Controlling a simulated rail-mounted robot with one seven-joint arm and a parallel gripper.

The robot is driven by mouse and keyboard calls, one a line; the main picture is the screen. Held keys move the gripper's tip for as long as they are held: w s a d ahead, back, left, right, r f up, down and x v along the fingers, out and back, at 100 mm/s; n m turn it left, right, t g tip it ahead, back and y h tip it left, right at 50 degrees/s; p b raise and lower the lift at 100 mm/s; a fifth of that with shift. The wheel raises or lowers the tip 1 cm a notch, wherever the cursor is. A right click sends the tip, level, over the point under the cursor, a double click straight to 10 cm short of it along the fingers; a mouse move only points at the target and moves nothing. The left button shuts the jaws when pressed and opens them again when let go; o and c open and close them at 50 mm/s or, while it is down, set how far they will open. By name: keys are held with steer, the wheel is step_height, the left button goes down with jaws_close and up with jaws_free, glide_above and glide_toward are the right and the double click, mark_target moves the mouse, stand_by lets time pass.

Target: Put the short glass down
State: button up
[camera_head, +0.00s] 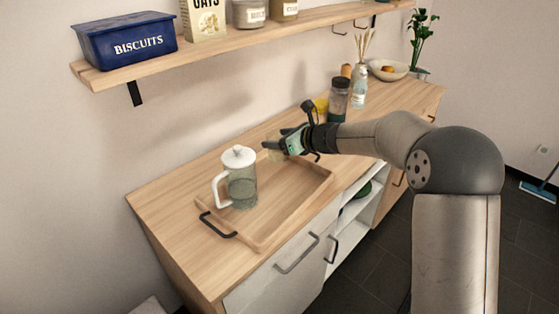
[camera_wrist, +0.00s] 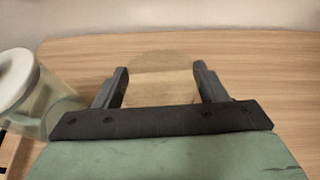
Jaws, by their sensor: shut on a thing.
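My gripper (camera_head: 274,146) is over the far part of the wooden tray in the head view. In the wrist view its two dark fingers (camera_wrist: 160,84) stand on either side of a clear short glass (camera_wrist: 161,72), and it is shut on it. The glass is faint and transparent in the head view (camera_head: 275,150). I cannot tell whether its base touches a surface. The wooden tray (camera_head: 256,242) with black handles lies on the counter.
A glass pitcher with a white lid (camera_head: 241,180) stands on the tray, left of my gripper; it also shows at the left of the wrist view (camera_wrist: 50,100). A dark-lidded jar (camera_head: 339,100) and a bottle (camera_head: 359,88) stand farther back. A shelf (camera_head: 220,43) hangs above.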

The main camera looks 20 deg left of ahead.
mark_target(280, 153)
steer(key=shift+f, duration=2.55)
steer(key=shift+f+b, duration=0.2)
steer(key=shift+b, duration=0.25)
steer(key=o, duration=1.1)
steer(key=shift+r, duration=0.1)
